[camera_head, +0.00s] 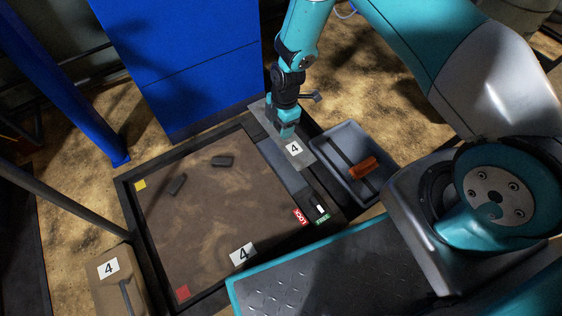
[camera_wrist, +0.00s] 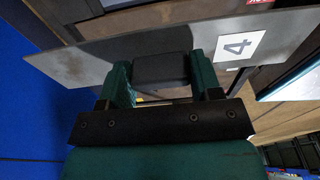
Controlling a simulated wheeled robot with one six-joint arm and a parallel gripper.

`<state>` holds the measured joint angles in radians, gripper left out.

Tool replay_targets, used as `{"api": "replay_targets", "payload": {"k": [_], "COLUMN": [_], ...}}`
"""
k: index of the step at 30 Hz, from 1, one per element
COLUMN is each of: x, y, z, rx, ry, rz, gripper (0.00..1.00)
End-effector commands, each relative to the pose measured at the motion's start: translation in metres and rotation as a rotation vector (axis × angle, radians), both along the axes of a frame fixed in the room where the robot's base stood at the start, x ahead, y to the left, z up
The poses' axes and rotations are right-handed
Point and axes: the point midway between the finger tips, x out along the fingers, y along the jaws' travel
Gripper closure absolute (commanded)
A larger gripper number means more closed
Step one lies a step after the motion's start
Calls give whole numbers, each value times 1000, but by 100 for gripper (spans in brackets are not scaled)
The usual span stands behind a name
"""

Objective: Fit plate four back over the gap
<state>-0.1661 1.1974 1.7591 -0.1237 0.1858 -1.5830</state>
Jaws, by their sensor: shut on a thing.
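Plate four (camera_head: 306,157) is a long thin grey metal strip with a white "4" label. My gripper (camera_head: 284,133) is shut on its dark block handle, which shows between the two fingers in the wrist view (camera_wrist: 160,68). The plate (camera_wrist: 90,65) lies across the wrist view, its label right of the fingers. In the head view it runs along the right side of the brown weighing deck (camera_head: 215,205). A blue-grey strip (camera_head: 277,160), seemingly the open gap, shows between deck and plate. I cannot tell whether the plate touches the frame.
A grey tray (camera_head: 345,133) with an orange-handled tool (camera_head: 363,167) stands right of the plate. Red LOCK (camera_head: 300,217) and green FREE (camera_head: 322,219) labels sit by a switch (camera_head: 320,208). A blue cabinet (camera_head: 185,60) stands behind.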

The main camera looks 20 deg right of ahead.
Motion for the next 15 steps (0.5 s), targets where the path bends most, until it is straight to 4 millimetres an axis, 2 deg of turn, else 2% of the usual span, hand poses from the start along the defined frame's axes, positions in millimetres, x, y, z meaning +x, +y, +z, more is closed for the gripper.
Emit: {"api": "replay_targets", "payload": {"k": [1,9,12,15], "x": [-1,-1,-1,0], "y": [0,-1,-1,-1], "z": [-20,-99,-121,-135], "rx": [-1,0,-1,-1], "ry": [3,2,1,0], "rz": [0,-3,-4,-4], "gripper": [73,73,73,73]}}
